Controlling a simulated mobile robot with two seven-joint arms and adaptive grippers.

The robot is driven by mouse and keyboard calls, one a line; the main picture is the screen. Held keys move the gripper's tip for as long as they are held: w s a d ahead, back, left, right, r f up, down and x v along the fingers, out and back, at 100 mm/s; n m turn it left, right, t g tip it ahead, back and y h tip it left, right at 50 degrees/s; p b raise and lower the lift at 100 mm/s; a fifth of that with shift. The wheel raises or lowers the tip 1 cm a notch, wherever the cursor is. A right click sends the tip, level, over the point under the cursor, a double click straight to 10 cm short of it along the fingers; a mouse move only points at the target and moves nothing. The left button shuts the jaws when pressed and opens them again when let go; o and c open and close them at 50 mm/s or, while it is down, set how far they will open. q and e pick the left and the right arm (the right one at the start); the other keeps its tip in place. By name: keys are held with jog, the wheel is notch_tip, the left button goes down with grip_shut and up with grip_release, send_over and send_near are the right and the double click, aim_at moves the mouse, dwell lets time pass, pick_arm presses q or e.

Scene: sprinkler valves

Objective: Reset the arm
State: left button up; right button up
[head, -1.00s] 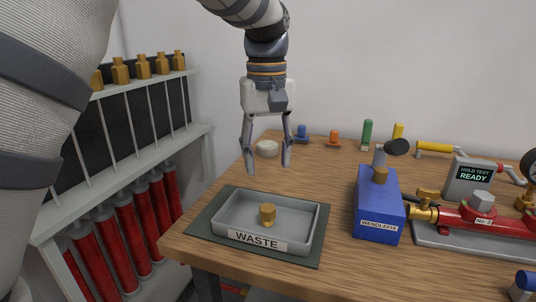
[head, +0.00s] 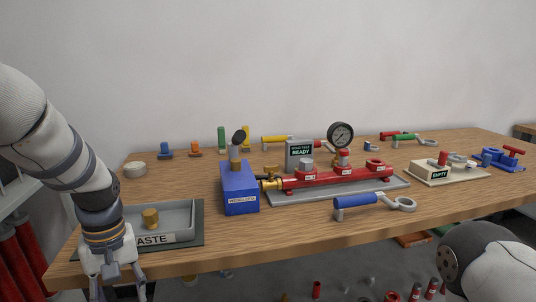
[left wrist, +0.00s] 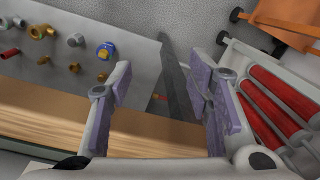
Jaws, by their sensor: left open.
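My left gripper (head: 115,288) is at the lower left of the head view, pointing down in front of the table's near edge. Its fingers are spread and nothing is between them. In the left wrist view its purple-padded fingers (left wrist: 163,85) stand apart over the table edge and the floor. Part of my left arm covers the left side of the waste tray (head: 185,216). A brass piece (head: 150,218) sits in that tray. Part of my right arm shows at the lower right, but its gripper is out of view.
A blue block (head: 240,188) stands right of the tray, beside a red manifold (head: 335,177) with a gauge (head: 340,135). A blue-handled wrench (head: 372,203) lies near the front edge. A beige box marked EMPTY (head: 443,172) is farther right.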

pick_arm(q)
jog(key=s+d+f+m+g, duration=0.1)
jog(key=s+d+f+m, duration=0.15)
jog(key=s+f, duration=1.5)
jog(key=s+d+f+m, duration=0.1)
jog(key=s+m, duration=0.1)
jog(key=s, duration=0.6)
jog(key=s+d+f+m, duration=0.1)
jog(key=s+f+m, duration=0.1)
jog(key=s, duration=0.7)
jog(key=shift+s+d+f, duration=0.15)
jog(key=shift+s+f, duration=0.05)
jog(key=shift+f, duration=0.1)
